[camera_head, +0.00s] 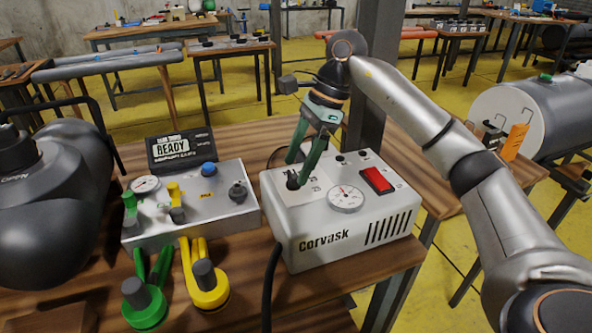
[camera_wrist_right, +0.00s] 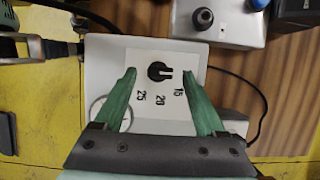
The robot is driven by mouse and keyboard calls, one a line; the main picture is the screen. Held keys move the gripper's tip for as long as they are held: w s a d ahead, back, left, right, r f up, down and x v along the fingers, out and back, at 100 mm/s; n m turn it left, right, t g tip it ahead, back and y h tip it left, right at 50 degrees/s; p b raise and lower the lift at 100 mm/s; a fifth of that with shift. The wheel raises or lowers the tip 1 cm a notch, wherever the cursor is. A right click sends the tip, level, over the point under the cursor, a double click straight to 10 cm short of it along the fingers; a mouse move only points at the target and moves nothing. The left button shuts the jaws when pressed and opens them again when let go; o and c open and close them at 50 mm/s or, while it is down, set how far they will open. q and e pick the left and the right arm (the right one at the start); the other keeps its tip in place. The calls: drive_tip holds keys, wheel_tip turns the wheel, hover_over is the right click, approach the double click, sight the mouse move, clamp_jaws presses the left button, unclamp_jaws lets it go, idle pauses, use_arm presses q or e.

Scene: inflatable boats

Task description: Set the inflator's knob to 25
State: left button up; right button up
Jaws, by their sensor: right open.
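The inflator (camera_head: 335,215) is a white box marked Corvask on the wooden table, with a gauge and a red switch on top. Its black knob (camera_head: 292,183) is at the top's left side. In the right wrist view the knob (camera_wrist_right: 158,70) sits on a white plate with the numbers 15, 20 and 25. A light mark on the knob is towards the 15 side; its exact setting is hard to read. My right gripper (camera_head: 298,168) is open, with its green fingers on either side of the knob, seemingly apart from it. My left gripper is out of view.
A control box (camera_head: 190,210) with a gauge and small knobs stands left of the inflator, with a READY display (camera_head: 181,149) behind it. Green (camera_head: 146,300) and yellow (camera_head: 206,285) levered parts are in front. A black hose (camera_head: 269,290) runs down before the inflator.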

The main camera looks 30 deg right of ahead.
drive_tip(key=shift+x, duration=0.75)
drive_tip(key=shift+c, duration=0.3)
clamp_jaws()
